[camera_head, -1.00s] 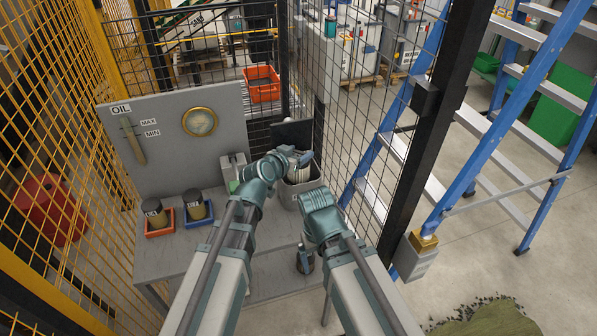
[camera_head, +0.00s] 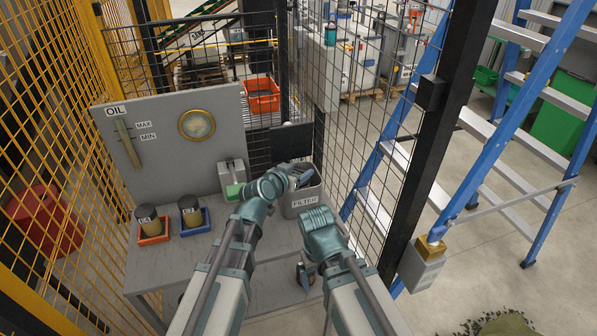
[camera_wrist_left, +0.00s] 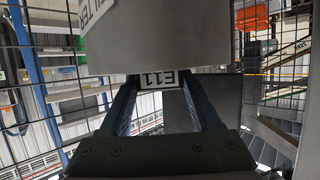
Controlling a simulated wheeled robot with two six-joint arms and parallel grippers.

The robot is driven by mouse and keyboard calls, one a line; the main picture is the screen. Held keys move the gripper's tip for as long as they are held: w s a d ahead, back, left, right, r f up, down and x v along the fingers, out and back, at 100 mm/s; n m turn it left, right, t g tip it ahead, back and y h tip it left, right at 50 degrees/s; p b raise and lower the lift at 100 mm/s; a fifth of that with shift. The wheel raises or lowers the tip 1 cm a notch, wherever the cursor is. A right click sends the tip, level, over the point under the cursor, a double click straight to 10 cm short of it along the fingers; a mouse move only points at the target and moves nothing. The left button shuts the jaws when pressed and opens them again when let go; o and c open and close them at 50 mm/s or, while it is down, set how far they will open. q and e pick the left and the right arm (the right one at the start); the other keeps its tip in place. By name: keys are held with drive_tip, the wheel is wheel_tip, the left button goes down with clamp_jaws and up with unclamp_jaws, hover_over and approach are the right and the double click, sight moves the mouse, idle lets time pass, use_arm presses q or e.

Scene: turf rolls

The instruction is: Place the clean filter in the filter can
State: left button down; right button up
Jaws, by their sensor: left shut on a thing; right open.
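The grey filter can (camera_head: 303,201), labelled FILTER, stands on the bench's right side. My left gripper (camera_head: 299,176) is at the can's open top, shut on the clean filter, which is mostly hidden by the gripper and can. In the left wrist view the can (camera_wrist_left: 185,40) fills the top, upside down. A white E11 label (camera_wrist_left: 158,79) shows between the fingers (camera_wrist_left: 160,88), against the can's edge; I cannot tell how deep the filter sits. My right gripper (camera_head: 305,274) is open and low at the bench's front edge, apart from the can.
Two dark-topped cylinders sit in an orange tray (camera_head: 153,239) and a blue tray (camera_head: 194,228) at the bench's left. A grey switch box with a green part (camera_head: 232,186) stands left of the can. Mesh fencing (camera_head: 350,110) and a blue ladder (camera_head: 500,130) are at the right.

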use_arm(q)
drive_tip(key=shift+f+b, duration=0.3)
drive_tip(key=shift+f, duration=0.1)
drive_tip(key=shift+c, duration=0.5)
unclamp_jaws()
drive_tip(key=shift+r, duration=0.1)
drive_tip(key=shift+r+p, duration=0.85)
drive_tip(key=shift+p, duration=0.1)
drive_tip(key=p+v, duration=0.2)
drive_tip(key=v, duration=0.5)
drive_tip(key=shift+s+a+f, duration=0.15)
drive_tip(key=shift+s+f, duration=0.05)
